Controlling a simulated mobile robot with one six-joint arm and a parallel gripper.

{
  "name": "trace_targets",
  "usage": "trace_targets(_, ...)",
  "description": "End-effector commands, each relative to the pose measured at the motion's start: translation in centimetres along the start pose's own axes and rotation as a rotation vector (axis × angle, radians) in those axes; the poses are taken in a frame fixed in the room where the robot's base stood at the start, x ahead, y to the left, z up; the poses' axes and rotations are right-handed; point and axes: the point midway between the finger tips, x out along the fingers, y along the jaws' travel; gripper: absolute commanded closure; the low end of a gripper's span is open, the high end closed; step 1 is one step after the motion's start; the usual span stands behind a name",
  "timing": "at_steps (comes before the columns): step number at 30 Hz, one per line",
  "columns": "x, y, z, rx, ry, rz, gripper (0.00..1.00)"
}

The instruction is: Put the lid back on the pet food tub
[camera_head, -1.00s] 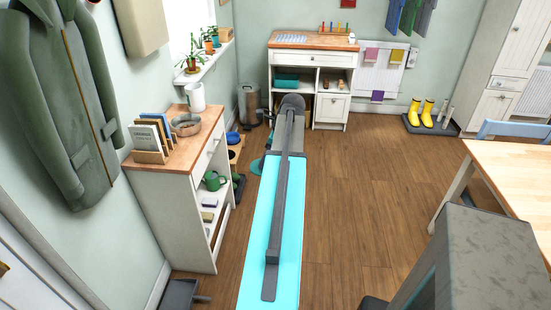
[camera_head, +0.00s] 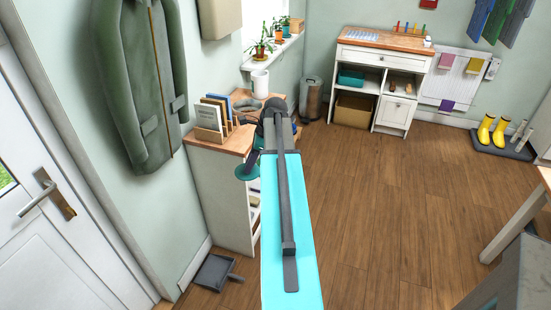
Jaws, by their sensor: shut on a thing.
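My arm reaches forward from the bottom of the picture, and its far end is beside the cabinet at the left. My gripper (camera_head: 254,157) is small and partly hidden by the arm; it is shut on a dark teal disc, which looks like the lid (camera_head: 246,172). The lid is in front of the cabinet's right end, around the height of its top. A white cylinder (camera_head: 260,83), probably the pet food tub, stands upright at the far end of the cabinet top, beyond my gripper and apart from the lid. I cannot see into it.
The wood-topped cabinet (camera_head: 205,146) holds a rack of books (camera_head: 212,116) and a grey bowl (camera_head: 247,106). A dustpan (camera_head: 215,272) lies on the floor. A bin (camera_head: 312,98) stands beside the back cabinet (camera_head: 372,62). A table edge (camera_head: 515,222) is at the right. The middle floor is clear.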

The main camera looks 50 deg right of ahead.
Motion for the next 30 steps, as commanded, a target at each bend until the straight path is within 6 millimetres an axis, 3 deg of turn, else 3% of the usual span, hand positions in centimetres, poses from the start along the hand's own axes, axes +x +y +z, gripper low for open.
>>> trace_targets(6,3.7,2.5,6.1,-0.130,0.001,0.054,1.00)
trace_targets(17,9.3,7.9,14.8,-0.360,0.003,0.149,1.00)
trace_targets(30,15.5,17.0,23.5,-0.697,0.006,0.286,1.00)
